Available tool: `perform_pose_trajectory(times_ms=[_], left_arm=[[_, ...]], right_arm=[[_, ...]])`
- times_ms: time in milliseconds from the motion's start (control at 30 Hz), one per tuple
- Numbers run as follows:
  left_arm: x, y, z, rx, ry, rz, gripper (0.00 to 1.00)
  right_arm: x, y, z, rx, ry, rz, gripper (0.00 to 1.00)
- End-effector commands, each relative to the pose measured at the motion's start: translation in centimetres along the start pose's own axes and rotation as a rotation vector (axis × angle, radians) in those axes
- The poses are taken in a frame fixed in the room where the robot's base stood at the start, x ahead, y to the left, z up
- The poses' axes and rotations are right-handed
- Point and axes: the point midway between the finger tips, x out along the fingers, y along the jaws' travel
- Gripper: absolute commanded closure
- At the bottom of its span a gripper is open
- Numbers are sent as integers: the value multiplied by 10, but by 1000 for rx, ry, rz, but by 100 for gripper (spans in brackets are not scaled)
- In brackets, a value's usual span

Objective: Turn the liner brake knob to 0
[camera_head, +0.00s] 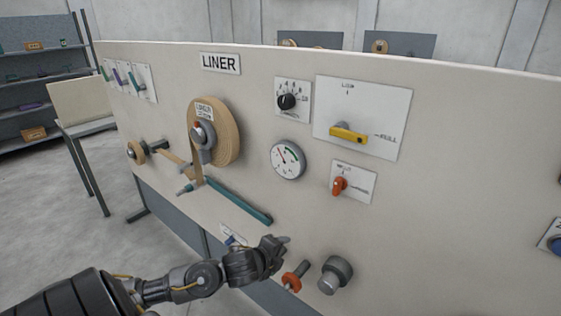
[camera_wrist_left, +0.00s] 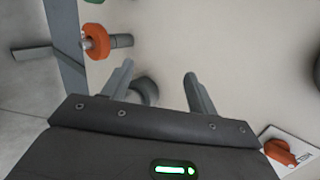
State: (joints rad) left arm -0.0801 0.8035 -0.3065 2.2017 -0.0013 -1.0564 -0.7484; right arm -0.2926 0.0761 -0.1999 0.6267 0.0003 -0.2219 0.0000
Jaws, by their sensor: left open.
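The black knob cannot be made out clearly in that view. My right gripper is not in view.
A round gauge (camera_head: 288,160), an orange switch (camera_head: 340,186) and a yellow handle (camera_head: 348,135) surround the knob. A teal bar (camera_head: 238,201) sticks out at left. Below are an orange ring on a rod (camera_head: 291,282) and a grey knob (camera_head: 336,275), both close to my left gripper.

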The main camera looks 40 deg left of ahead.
Motion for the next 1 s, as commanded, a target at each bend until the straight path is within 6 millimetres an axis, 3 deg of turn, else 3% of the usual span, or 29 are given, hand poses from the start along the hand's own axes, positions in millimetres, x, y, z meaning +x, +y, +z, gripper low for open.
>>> perform_pose_trajectory(times_ms=[33, 300, 400, 500, 700, 833, 1000], left_arm=[[-14, -38, 6, 131, 1, -66, 41], [-75, -187, 48, 898, -118, -346, 41], [-110, -239, 66, 1220, -223, -420, 41], [-147, -277, 82, 1503, -338, -453, 41], [-198, -315, 103, 1858, -507, -444, 41], [-212, -323, 108, 1949, -554, -431, 41], [-215, -325, 109, 1969, -563, -429, 41]], right_arm=[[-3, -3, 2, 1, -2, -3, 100], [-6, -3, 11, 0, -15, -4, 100], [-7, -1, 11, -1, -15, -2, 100], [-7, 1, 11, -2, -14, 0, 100], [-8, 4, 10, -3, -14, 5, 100], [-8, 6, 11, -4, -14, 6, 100], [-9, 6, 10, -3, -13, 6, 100]])
